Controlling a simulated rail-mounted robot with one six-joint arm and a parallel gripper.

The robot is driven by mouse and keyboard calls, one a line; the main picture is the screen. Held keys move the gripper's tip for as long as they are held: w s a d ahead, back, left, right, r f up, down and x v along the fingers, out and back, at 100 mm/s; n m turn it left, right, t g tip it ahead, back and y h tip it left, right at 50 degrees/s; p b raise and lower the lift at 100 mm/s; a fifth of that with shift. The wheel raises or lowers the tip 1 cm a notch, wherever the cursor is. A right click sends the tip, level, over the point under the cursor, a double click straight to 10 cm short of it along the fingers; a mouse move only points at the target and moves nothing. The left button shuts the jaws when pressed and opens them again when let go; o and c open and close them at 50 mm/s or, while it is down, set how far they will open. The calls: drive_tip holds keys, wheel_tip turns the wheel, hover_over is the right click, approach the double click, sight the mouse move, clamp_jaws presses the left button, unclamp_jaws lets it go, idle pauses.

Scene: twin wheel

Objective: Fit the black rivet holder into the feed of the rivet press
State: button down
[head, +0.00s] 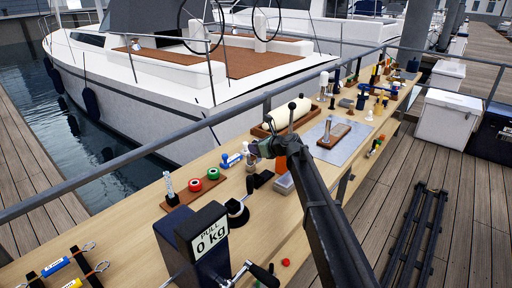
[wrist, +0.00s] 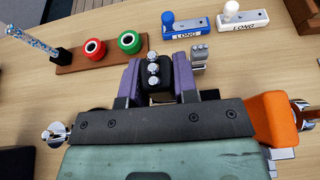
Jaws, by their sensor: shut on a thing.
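In the wrist view my gripper (wrist: 160,88) has purple fingers shut on the black rivet holder (wrist: 159,91). Silver round heads stand in a row on the holder, which is held over the wooden bench. In the head view my gripper (head: 257,150) is above the middle of the bench, and the holder cannot be made out there. I cannot tell for sure which thing is the rivet press. A small grey block with silver tops (wrist: 199,57) shows just beyond the right finger in the wrist view.
A board with red and green rings (wrist: 95,50) lies left of the fingers. A blue block marked LONG (wrist: 185,27) and a white one (wrist: 244,19) lie beyond. A pull gauge (head: 205,240) stands at the near end; a railing (head: 230,117) runs along the bench.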

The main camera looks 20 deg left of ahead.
sight(256, 162)
drive_tip(key=shift+f+b, duration=3.05)
drive_tip(key=shift+f, duration=0.5)
drive_tip(key=shift+f+b, duration=1.8)
drive_tip(key=shift+b, duration=0.05)
drive_tip(key=c, duration=0.8)
unclamp_jaws()
drive_tip(key=shift+s, duration=0.1)
drive_tip(key=p+v, duration=0.4)
drive_tip(key=v, duration=0.6)
drive_tip(key=shift+d+r, duration=0.2)
drive_tip(key=shift+d, duration=0.15)
